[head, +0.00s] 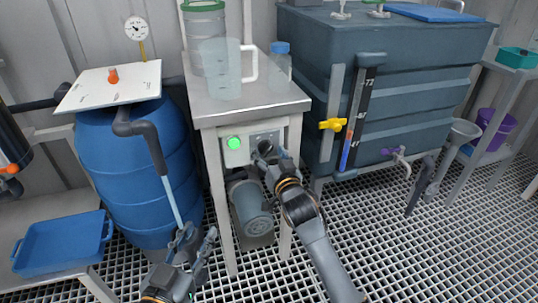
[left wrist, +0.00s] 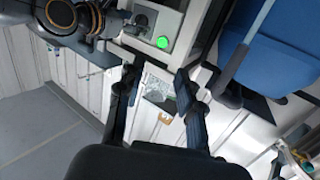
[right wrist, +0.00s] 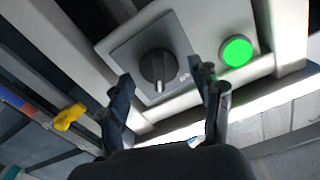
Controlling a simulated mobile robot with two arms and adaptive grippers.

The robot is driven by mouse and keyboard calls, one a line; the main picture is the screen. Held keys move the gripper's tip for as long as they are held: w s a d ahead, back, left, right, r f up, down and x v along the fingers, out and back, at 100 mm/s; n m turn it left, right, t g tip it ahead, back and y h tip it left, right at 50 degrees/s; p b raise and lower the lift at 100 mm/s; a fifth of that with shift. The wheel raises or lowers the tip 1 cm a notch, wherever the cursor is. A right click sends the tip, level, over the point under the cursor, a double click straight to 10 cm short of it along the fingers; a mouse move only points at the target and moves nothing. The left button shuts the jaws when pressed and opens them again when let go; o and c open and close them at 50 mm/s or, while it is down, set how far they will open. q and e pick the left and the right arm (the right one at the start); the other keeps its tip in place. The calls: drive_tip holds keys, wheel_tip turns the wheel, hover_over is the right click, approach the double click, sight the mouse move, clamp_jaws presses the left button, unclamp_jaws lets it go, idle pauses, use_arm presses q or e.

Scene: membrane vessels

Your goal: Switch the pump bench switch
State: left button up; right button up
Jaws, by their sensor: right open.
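The pump bench switch (right wrist: 157,66) is a black rotary knob on a grey square plate, beside a lit green lamp (right wrist: 237,51). Its pale pointer line points toward the bottom of the right wrist view. My right gripper (right wrist: 165,80) is open, its fingertips either side of the knob's lower end; I cannot tell whether they touch it. In the head view the right gripper (head: 268,152) covers most of the switch, and the green lamp (head: 233,143) shows to its left. My left gripper (head: 199,234) is open and empty, low in front of the blue barrel; its fingers (left wrist: 157,75) are apart.
The bench (head: 262,108) carries a clear jug (head: 220,75), a blue-capped bottle (head: 279,68) and a green-rimmed container (head: 204,30). A pump (head: 250,208) sits below. A blue barrel (head: 150,185) stands left; a grey tank (head: 415,85) with a yellow valve (head: 332,124) stands right.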

use_arm(q)
drive_tip(key=shift+d+r, duration=0.1)
drive_tip(key=shift+r, duration=0.2)
use_arm(e)
drive_tip(key=shift+w, duration=0.2)
